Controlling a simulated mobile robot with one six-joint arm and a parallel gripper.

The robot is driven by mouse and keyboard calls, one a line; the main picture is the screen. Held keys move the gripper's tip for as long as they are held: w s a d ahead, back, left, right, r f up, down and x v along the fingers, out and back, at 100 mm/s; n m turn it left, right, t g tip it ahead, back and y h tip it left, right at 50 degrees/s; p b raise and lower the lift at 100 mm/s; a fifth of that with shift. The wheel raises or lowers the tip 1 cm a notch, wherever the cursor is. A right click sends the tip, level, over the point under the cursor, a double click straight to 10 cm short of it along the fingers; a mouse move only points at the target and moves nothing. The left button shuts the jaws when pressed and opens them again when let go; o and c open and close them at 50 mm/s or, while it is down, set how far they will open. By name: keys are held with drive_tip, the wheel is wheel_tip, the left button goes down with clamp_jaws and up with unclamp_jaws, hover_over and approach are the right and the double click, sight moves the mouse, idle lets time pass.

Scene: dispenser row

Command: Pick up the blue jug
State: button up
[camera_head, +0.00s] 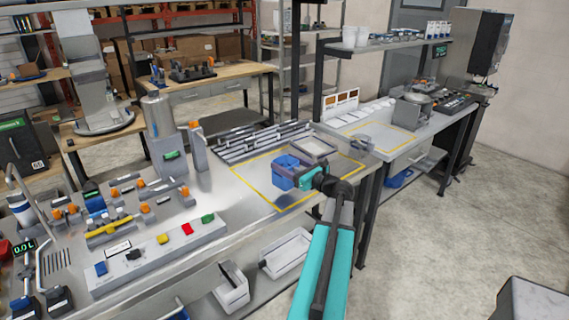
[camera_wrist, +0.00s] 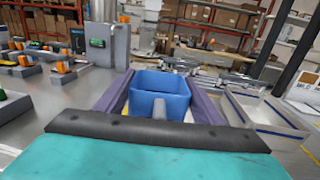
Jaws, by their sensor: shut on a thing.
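The blue jug (camera_head: 287,171) is over the yellow-outlined area at the right end of the metal bench. It also shows in the wrist view (camera_wrist: 160,94), upright, with its open top facing up and its grey handle-like part toward me. My gripper (camera_head: 308,178) reaches in from the right and is shut on the jug. In the wrist view the two purple fingers (camera_wrist: 158,98) lie along the jug's left and right sides. I cannot tell whether the jug's base touches the bench.
A grey-rimmed tray (camera_head: 313,147) sits just behind the jug, and shows at right in the wrist view (camera_wrist: 268,115). Slatted metal racks (camera_head: 262,140) stand behind. A control panel with coloured buttons (camera_head: 160,252) lies left. White bins (camera_head: 286,252) are on the shelf below.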

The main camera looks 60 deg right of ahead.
drive_tip(key=s+a+b, duration=0.2)
drive_tip(key=s+a, duration=0.4)
drive_tip(key=a, duration=0.1)
drive_tip(key=shift+s+r, duration=0.15)
drive_tip(key=shift+r, duration=0.3)
drive_tip(key=shift+d, duration=0.1)
idle(0.4)
